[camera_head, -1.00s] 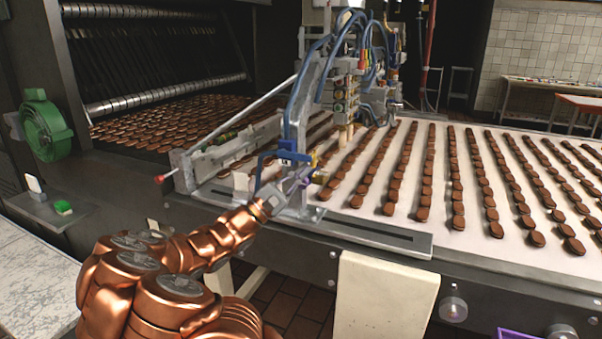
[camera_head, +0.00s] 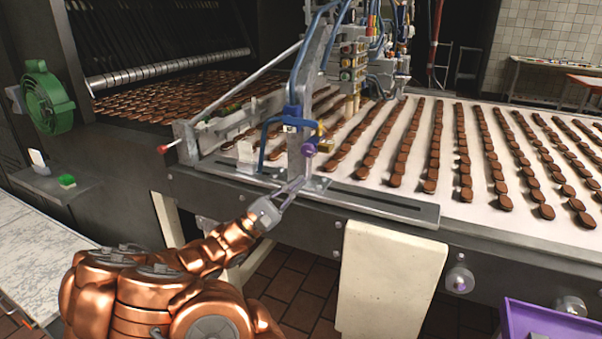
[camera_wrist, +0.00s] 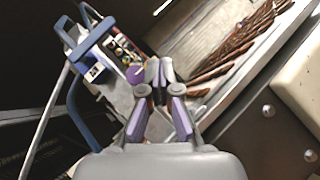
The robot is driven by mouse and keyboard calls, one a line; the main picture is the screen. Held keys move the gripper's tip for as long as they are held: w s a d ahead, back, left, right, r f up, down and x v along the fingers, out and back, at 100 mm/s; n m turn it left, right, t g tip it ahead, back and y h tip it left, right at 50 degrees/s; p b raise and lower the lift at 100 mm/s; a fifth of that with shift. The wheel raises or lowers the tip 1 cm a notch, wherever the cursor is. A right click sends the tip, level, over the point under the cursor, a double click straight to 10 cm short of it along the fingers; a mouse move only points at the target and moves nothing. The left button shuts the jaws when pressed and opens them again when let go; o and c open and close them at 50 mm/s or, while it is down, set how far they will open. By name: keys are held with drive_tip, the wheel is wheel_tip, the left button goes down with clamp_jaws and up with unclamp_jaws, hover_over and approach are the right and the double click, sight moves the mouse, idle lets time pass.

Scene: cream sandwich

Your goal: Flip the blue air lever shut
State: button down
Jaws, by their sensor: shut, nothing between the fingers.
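The blue air lever (camera_head: 271,122) is on the upright metal post at the near left corner of the conveyor. Its bent blue handle reaches left from the post, then hangs down. In the wrist view, blue bars (camera_wrist: 80,115) show at left, apart from my fingers. My gripper (camera_head: 299,184) is shut and empty, low in front of the post's foot, below and right of the handle. Its purple-and-grey fingers (camera_wrist: 160,70) meet in the wrist view. A purple knob (camera_head: 309,147) sits on the post above the fingertips; I cannot tell whether they touch the post.
Rows of brown biscuits (camera_head: 436,150) lie on the pale conveyor (camera_head: 345,170). A red-tipped rod (camera_head: 165,148) sticks out at left. The machine's metal front ledge (camera_head: 385,207) lies just right of my gripper. A purple tray (camera_head: 545,322) is at lower right. The floor in front is open.

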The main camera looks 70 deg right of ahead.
drive_tip(key=shift+a+f, duration=0.7)
idle(0.6)
